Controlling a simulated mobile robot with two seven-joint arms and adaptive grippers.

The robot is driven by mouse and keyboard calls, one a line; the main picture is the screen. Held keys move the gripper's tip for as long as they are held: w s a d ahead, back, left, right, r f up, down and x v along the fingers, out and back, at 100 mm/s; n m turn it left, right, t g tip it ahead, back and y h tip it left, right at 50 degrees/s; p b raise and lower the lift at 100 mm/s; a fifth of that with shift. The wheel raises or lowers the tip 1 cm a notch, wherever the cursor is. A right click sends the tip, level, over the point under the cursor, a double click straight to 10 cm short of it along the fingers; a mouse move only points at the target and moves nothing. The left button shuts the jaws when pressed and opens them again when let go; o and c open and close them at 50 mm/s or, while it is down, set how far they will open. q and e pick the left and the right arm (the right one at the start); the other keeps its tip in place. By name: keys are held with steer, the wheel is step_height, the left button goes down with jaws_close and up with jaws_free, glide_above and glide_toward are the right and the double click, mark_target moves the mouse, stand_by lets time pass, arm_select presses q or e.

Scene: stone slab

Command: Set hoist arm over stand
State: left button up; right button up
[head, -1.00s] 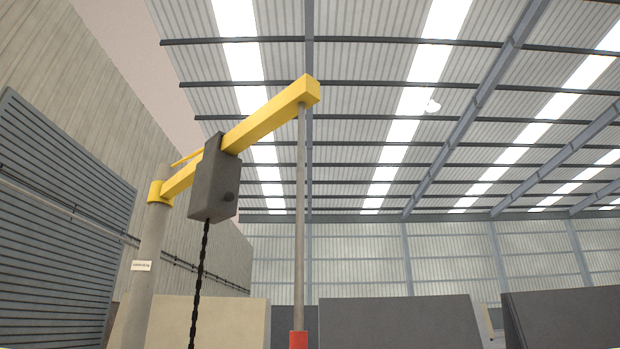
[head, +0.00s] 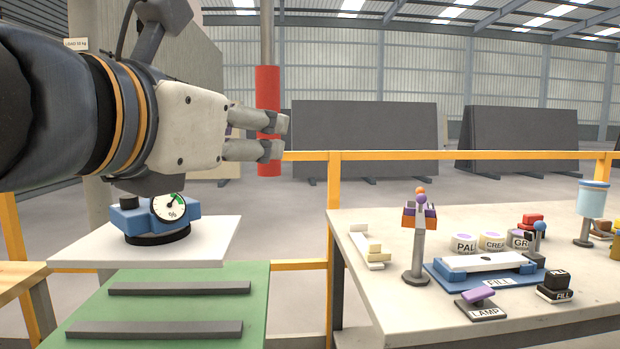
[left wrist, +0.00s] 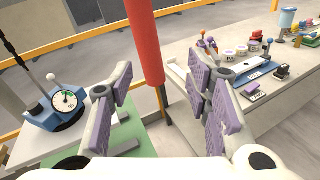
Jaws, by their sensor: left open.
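The hoist's yellow jib is out of view. Its grey hanging rod (head: 267,35) ends in a red grip (head: 267,95), upright in front of me. My left gripper (head: 274,137) is open, its fingers overlapping the lower red grip in the head view. In the left wrist view the red grip (left wrist: 144,40) shows between the open fingers (left wrist: 160,105); contact cannot be told. A green-topped stand (head: 180,308) with two dark bars is nearer. My right gripper is not seen.
A workbench (head: 400,320) at the right holds a small post, labelled tubs, a blue fixture and a lamp switch. A yellow rail (head: 400,155) runs behind, with dark slabs (head: 365,130) beyond. A wooden surface (head: 20,272) edges in at left.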

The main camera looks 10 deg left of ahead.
arm_select(q)
steer(key=n+t, duration=0.1)
steer(key=n, duration=0.1)
glide_toward(263, 94)
steer(key=w, duration=0.3)
steer(key=w+d, duration=0.1)
steer(key=w, duration=0.7)
steer(key=shift+w+d, duration=0.2)
jaws_close()
